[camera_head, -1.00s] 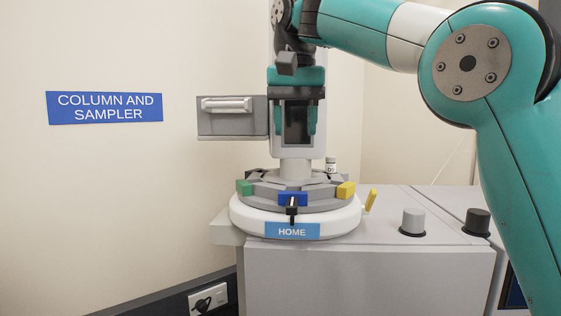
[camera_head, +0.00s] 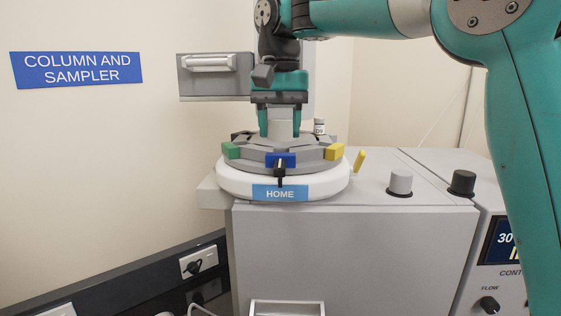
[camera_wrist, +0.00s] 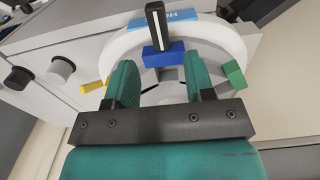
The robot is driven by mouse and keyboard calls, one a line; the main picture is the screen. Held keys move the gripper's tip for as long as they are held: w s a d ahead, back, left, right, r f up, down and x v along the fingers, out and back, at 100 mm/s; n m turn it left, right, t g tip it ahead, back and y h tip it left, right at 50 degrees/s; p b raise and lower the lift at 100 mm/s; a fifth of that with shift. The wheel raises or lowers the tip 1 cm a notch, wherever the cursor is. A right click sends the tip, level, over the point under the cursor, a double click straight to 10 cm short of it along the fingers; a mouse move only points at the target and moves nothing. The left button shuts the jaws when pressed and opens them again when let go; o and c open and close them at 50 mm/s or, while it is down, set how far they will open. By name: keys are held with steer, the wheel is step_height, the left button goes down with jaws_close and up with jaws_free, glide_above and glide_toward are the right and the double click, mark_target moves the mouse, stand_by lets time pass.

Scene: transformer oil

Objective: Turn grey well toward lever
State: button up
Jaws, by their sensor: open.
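The grey carousel (camera_head: 318,158) sits on a round white base (camera_head: 225,183) labelled HOME. It carries a green block (camera_head: 230,151), a blue block (camera_head: 271,160) and a yellow block (camera_head: 334,152). No separate grey well can be made out. A yellow lever (camera_head: 360,160) leans up at the base's right side. A black upright piece (camera_wrist: 156,27) stands at the front by the blue block. My gripper (camera_head: 281,132) is open and points down, its fingers on either side of the grey central post (camera_head: 281,128). In the wrist view the fingers hide part of the carousel.
A small white labelled vial (camera_head: 319,128) stands behind the carousel. A grey knob (camera_head: 400,183) and a black knob (camera_head: 462,183) stand on the machine top (camera_head: 430,205) to the right. A grey box (camera_head: 213,77) with a handle is behind, left of my gripper.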

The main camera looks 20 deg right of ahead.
mark_target(280, 162)
step_height(280, 162, down, 6)
steer(key=b, duration=0.5)
steer(key=shift+f+b, duration=0.1)
steer(key=shift+b, duration=0.2)
jaws_close()
